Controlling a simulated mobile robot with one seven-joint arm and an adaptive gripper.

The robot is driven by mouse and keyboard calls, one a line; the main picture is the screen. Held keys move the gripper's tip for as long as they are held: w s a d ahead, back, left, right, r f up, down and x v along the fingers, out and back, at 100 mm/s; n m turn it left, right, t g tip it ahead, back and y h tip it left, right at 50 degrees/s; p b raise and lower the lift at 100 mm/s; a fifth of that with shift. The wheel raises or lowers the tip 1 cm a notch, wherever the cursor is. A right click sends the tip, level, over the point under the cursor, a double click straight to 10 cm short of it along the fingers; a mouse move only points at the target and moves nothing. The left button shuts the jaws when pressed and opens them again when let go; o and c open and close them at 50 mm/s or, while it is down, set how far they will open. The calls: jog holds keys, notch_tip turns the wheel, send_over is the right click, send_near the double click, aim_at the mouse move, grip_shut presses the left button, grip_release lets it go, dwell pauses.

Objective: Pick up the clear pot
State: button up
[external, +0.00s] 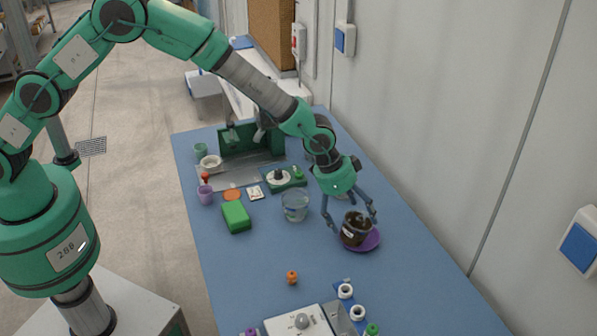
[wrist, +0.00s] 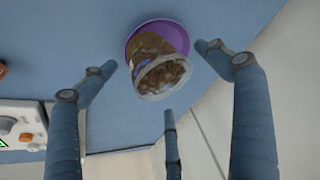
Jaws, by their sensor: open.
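A clear pot (external: 354,231) filled with brown bark stands on a purple saucer (external: 374,241) toward the right side of the blue table. It has a pale label on its side. In the wrist view the pot (wrist: 162,76) shows its open rim and bark, with the purple saucer (wrist: 135,37) behind it. My gripper (external: 353,220) is open above and around the pot, with fingers on either side. In the wrist view the fingers of my gripper (wrist: 160,72) stand apart around the pot, and I see gaps between them and its wall.
A clear beaker-like container (external: 295,206) stands left of the pot, with a green block (external: 236,216) farther left. A small orange piece (external: 292,277) and a white device with a grey knob (external: 301,321) lie nearer. The wall (external: 440,120) is to the right.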

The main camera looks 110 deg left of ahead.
aim_at(356, 222)
jog(key=shift+x, duration=1.65)
jog(key=shift+c, duration=0.5)
jog(key=c, duration=0.7)
jog(key=shift+c, duration=0.4)
jog(key=shift+r, duration=0.1)
jog(key=shift+r, duration=1.4)
jog(key=shift+s+d+r, duration=0.15)
jog(key=shift+s+r, duration=0.05)
jog(key=shift+r, duration=0.15)
jog(key=s+d, duration=0.3)
jog(key=s, duration=0.4)
jog(key=s+d+r+p, duration=0.1)
jog(key=s+d, duration=0.2)
jog(key=s, duration=0.4)
jog(key=shift+d, duration=0.35)
jog(key=shift+r, duration=0.1)
